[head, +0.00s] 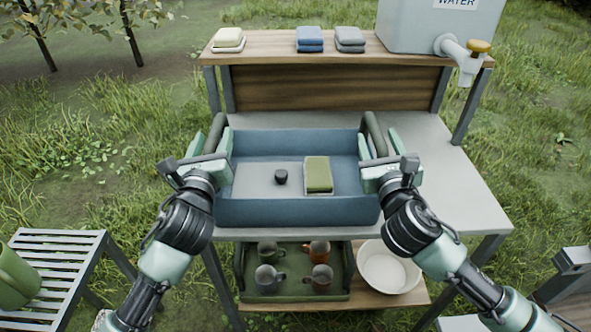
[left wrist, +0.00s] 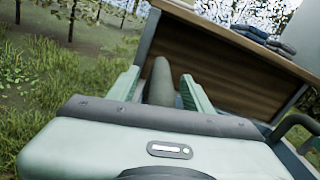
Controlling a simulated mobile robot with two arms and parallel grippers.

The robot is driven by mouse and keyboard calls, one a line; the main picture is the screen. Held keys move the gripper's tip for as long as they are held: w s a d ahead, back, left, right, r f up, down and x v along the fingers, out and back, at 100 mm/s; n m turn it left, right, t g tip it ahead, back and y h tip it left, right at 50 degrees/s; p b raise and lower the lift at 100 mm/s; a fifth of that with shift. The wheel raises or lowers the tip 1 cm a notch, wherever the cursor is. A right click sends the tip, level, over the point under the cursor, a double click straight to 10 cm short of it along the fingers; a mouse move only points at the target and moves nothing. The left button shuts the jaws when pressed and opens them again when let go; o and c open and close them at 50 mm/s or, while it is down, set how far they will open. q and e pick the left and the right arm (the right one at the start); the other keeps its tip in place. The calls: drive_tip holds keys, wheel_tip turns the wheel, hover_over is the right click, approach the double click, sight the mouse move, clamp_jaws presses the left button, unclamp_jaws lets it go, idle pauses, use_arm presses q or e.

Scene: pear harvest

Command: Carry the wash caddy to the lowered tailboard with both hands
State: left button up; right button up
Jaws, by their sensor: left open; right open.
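The wash caddy (head: 296,211) is a blue open tray on the grey worktop, with a dark upright handle at each end. A green-topped block (head: 319,175) and a small dark round item (head: 281,176) lie in it. My left gripper (head: 222,139) is open at the caddy's left handle (head: 215,133); in the left wrist view the handle (left wrist: 160,82) stands between the open fingers. My right gripper (head: 379,148) is open at the right handle (head: 375,132), its fingers on either side of it. The tailboard is not clearly identifiable in these views.
A raised shelf (head: 270,45) behind holds folded cloths (head: 309,40) and a grey water tank (head: 425,22) with a tap. Below the worktop are a green tray (head: 335,292) of mugs and a white bowl (head: 388,268). A slatted stand (head: 60,262) is at left. The worktop's right side (head: 450,185) is clear.

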use_arm(q)
clamp_jaws()
use_arm(e)
clamp_jaws()
drive_tip(key=shift+s+a, duration=0.1)
idle(0.9)
use_arm(q)
drive_tip(key=shift+r, duration=0.1)
